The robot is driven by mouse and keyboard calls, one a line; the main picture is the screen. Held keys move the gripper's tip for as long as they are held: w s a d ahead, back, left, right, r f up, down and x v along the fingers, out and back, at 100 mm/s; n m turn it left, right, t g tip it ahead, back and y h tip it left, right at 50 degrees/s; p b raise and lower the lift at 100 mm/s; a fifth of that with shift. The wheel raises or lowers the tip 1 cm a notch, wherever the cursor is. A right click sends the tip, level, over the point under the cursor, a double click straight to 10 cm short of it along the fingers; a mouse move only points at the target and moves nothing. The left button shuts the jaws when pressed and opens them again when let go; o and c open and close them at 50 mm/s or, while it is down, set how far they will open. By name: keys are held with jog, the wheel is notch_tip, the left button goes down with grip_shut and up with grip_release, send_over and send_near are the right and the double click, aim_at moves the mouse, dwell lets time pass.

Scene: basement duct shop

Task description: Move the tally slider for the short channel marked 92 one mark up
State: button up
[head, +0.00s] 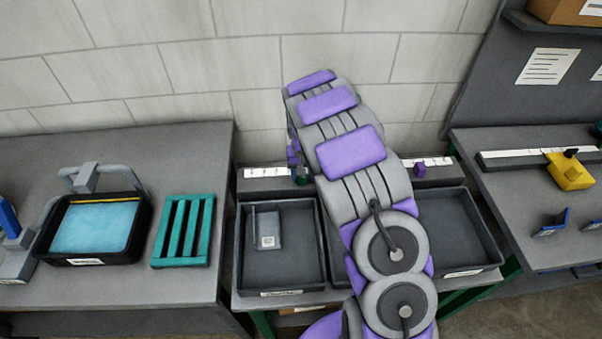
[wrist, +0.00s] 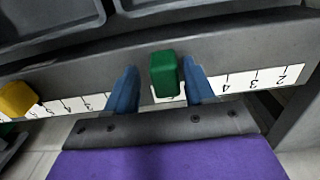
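In the wrist view a green slider block (wrist: 163,74) sits on a dark rail with a white numbered scale (wrist: 240,84). The scale reads upside down, with 2, 3 and 4 to the right. My gripper (wrist: 160,76) is open, its blue fingers on either side of the green block, with a small gap visible at each side. The scale behind the block is partly hidden. A yellow slider block (wrist: 17,99) sits farther left. In the head view my arm hides most of the rail; the green block shows slightly (head: 301,180). No mark 92 is readable.
Below the rail, a grey bin (head: 283,245) holds a small grey labelled piece (head: 267,229); another bin (head: 460,235) is partly behind my arm. A purple slider (head: 420,169) sits right. Left bench holds a blue-filled tray (head: 97,227) and green slatted rack (head: 184,232).

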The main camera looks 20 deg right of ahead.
notch_tip(320, 180, up, 17)
jog(key=p, duration=0.3)
jog(key=shift+w, duration=0.15)
dwell(0.3)
dwell(0.4)
jog(key=s+a+r, duration=0.1)
jog(key=s+r, duration=0.3)
jog(key=s, duration=0.5)
jog(key=s+r, duration=0.5)
jog(key=s, duration=0.5)
jog(key=s+a+f+n+g, duration=0.1)
jog(key=s, duration=1)
jog(key=s+a+n, duration=0.1)
jog(key=s+a, duration=0.1)
jog(key=s, duration=1)
jog(key=shift+a+f+g, duration=0.25)
jog(key=shift+f+g, duration=0.1)
jog(key=shift+g, duration=0.05)
